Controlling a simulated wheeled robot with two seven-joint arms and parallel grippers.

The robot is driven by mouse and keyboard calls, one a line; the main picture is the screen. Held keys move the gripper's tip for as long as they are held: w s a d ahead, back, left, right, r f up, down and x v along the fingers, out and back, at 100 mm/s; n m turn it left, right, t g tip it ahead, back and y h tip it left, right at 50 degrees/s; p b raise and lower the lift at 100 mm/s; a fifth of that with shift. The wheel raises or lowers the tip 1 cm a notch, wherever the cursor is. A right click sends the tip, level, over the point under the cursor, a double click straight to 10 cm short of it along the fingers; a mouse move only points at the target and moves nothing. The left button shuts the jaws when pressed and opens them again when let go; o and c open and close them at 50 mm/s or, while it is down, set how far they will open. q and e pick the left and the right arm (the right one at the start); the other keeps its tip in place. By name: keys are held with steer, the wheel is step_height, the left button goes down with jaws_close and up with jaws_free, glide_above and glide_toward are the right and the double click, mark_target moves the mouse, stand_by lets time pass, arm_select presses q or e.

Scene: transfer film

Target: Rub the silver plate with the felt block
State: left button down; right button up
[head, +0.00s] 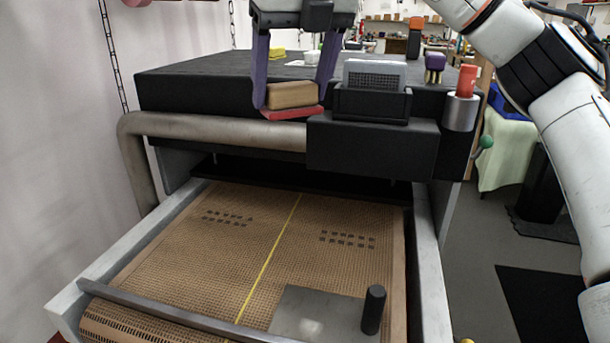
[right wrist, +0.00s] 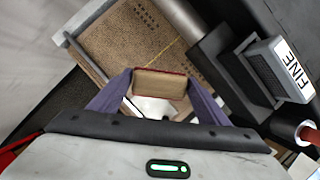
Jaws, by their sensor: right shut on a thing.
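The felt block (head: 292,95) is tan with a red layer at its lower face. My right gripper (head: 292,100) is shut on it, with a purple finger at either end, and holds it in front of the dark machine top's front edge. The block (right wrist: 160,84) also shows between the fingers in the right wrist view. The silver plate (head: 318,312) is a flat grey sheet on the brown conveyor belt, low in the head view, well apart from the block. A pale spot shows on it. My left gripper is not in view.
A short black post (head: 373,310) stands at the plate's right edge. The perforated belt (head: 225,250) has a yellow line and dark marks. A black holder (head: 371,104) with a grey block and a metal cup (head: 460,112) stand right of the gripper. A thick pipe (head: 220,128) crosses behind.

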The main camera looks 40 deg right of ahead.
steer(key=shift+n, duration=0.7)
steer(key=s+a+f+b, duration=0.1)
steer(key=s+f+b, duration=0.1)
steer(key=f, duration=0.9)
steer(key=s+a+f+b, duration=0.1)
steer(key=s+f, duration=0.4)
steer(key=f, duration=0.6)
steer(key=s+a+f+b, duration=0.1)
steer(key=s+f+b, duration=0.2)
steer(key=f, duration=0.8)
steer(key=shift+s+a+f+b, duration=0.1)
steer(key=shift+s+f+b, duration=0.2)
steer(key=shift+b, duration=0.25)
steer(key=shift+f+b, duration=0.3)
steer(key=shift+b, duration=0.15)
steer(key=shift+r, duration=0.1)
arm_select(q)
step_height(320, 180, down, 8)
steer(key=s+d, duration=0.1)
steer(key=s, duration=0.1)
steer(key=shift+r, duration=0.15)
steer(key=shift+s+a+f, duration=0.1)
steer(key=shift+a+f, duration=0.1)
arm_select(e)
steer(key=shift+f, duration=0.3)
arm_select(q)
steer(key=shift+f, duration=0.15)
arm_select(e)
steer(key=shift+f, duration=0.7)
